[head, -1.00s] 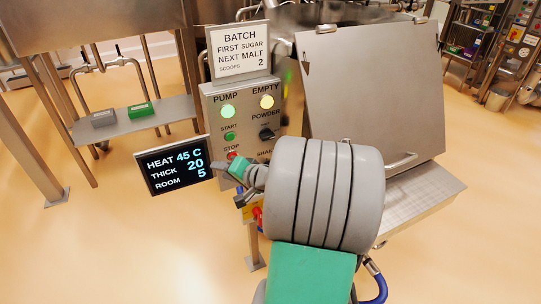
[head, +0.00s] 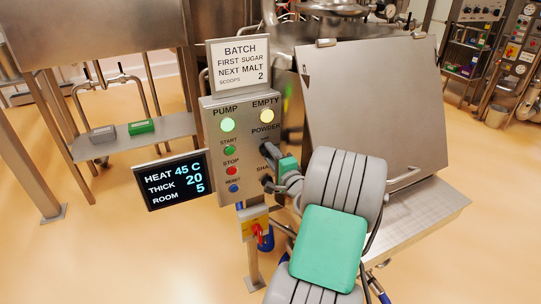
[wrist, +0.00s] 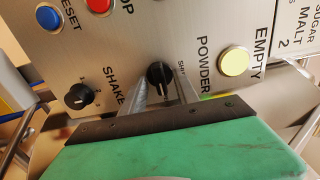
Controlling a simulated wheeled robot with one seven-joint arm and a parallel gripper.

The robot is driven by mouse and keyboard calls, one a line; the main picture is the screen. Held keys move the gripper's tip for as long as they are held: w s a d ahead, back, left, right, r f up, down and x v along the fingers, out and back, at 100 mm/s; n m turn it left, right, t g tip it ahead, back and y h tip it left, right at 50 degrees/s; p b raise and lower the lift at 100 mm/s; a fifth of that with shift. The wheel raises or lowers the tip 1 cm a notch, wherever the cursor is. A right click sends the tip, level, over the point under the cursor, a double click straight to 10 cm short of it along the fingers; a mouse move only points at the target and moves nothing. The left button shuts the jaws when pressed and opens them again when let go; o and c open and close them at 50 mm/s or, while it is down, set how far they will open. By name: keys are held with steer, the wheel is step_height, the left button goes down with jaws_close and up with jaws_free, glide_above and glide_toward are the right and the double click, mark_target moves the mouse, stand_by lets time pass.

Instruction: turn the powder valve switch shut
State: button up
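The powder switch is a black round knob with a raised grip (wrist: 160,76), beside the POWDER label on the steel panel; it also shows in the head view (head: 266,146). In the wrist view its grip runs roughly up and down the picture, and a partly visible label starting "SH" is to its right. My gripper (wrist: 162,84) is open, with one finger on each side of the knob. I cannot tell whether the fingers touch it. In the head view the fingertips are mostly hidden.
The shake knob (wrist: 79,97) is close on the left in the wrist view. The panel (head: 207,137) also has lit PUMP (head: 228,125) and EMPTY (head: 267,116) lamps and start, stop and reset buttons. A display (head: 174,181) is left of it, a steel hopper (head: 372,110) right.

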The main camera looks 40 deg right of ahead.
steer(key=shift+c, duration=0.3)
jaws_close()
steer(key=shift+f+b, duration=0.15)
steer(key=shift+b, duration=0.25)
steer(key=shift+n+b, duration=8.9)
steer(key=shift+b, duration=3.45)
